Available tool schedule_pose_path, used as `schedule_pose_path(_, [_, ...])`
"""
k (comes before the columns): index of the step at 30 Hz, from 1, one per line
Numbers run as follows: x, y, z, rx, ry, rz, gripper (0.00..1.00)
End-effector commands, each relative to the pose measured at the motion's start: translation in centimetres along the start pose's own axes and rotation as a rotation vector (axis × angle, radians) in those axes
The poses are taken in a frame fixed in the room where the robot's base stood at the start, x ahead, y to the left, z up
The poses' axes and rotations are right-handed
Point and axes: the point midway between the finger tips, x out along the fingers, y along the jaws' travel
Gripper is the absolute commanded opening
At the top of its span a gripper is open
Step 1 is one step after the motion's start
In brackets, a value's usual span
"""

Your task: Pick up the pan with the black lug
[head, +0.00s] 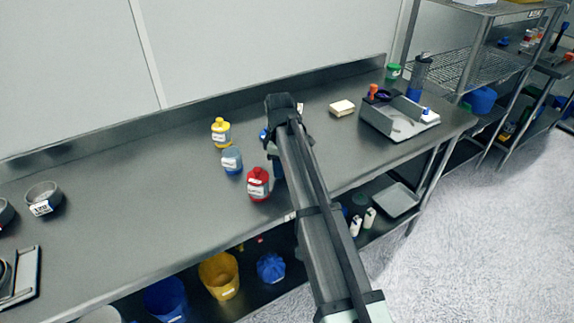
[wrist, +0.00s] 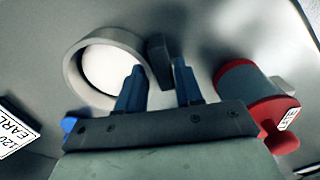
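In the wrist view, the pan (wrist: 76,78) is a round grey ring with a pale inside, lying on the steel bench. A black lug (wrist: 158,50) stands at its right side. My gripper (wrist: 159,66) has two dark blue fingers, spread apart. The left finger overlaps the pan's rim and the right one is to the right of the lug. The lug shows in the gap between the fingertips, with space on both sides; I cannot tell its exact depth between them. In the head view my arm hides the pan.
A red-capped jar (head: 258,184) is close to the gripper, also in the wrist view (wrist: 245,92). A blue-capped jar (head: 231,160) and a yellow jar (head: 221,133) stand to the left. A white label card (wrist: 14,130) lies at left. A grey tray (head: 392,125) sits at right.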

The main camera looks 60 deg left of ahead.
Motion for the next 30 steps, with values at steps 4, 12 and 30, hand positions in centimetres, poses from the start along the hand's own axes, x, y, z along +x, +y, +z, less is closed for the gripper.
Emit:
schedule_pose_path(4, [0.0,0.0,0.0,0.0,0.0,0.0,0.13])
schedule_pose_path(12, [0.0,0.0,0.0,0.0,0.0,0.0,0.0])
schedule_pose_path(30, [-6.9,0.1,-0.1,-0.001,0.0,0.002,0.0])
